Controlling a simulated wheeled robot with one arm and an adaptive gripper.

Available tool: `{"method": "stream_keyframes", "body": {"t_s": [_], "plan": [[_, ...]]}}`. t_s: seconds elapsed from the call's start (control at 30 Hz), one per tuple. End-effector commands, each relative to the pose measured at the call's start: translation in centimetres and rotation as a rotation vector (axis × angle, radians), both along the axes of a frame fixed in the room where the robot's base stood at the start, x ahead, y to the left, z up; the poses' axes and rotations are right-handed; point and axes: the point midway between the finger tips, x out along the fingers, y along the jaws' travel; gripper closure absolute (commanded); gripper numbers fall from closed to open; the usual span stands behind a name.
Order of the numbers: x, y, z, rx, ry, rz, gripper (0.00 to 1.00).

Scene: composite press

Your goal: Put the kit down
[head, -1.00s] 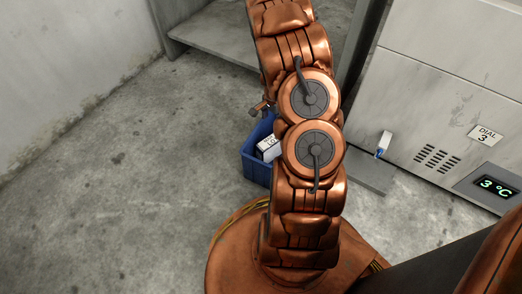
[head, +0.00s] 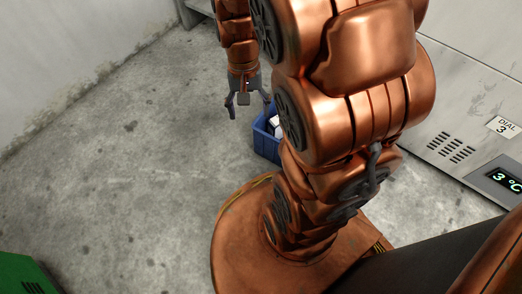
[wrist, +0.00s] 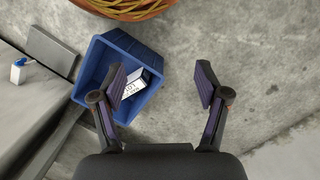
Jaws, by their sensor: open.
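A white box with a black-printed label, which looks like the kit, lies in a blue bin on the floor; the box (wrist: 135,85) and the bin (wrist: 98,58) show clearly in the wrist view. In the head view the bin (head: 265,146) and the white box (head: 275,124) are partly hidden by my arm. My gripper (head: 250,105) hangs by the bin's left side in the head view. It is open with nothing between its fingers. In the wrist view one finger of my gripper (wrist: 160,82) overlaps the bin and the other is over bare floor.
A grey cabinet (head: 460,110) with a vent, a "DIAL 3" label and a 3 °C display stands at the right. A small white and blue item (wrist: 17,72) is near the bin in the wrist view. A green object (head: 25,272) is at lower left. The left floor is clear.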

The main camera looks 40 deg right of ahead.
Motion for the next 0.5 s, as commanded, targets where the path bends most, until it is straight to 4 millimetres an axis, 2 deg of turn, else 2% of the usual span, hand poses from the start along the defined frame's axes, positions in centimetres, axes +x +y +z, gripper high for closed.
{"method": "stream_keyframes", "body": {"t_s": [0.03,0.2,0.4,0.5], "plan": [[-1.1,1.1,0.9,0.008,-0.001,0.053,0.26],[-5.7,4.0,3.0,0.038,0.028,0.242,0.26],[-10.7,6.1,4.8,0.061,0.058,0.446,0.26],[-12.6,6.6,5.2,0.07,0.072,0.518,0.26]]}}
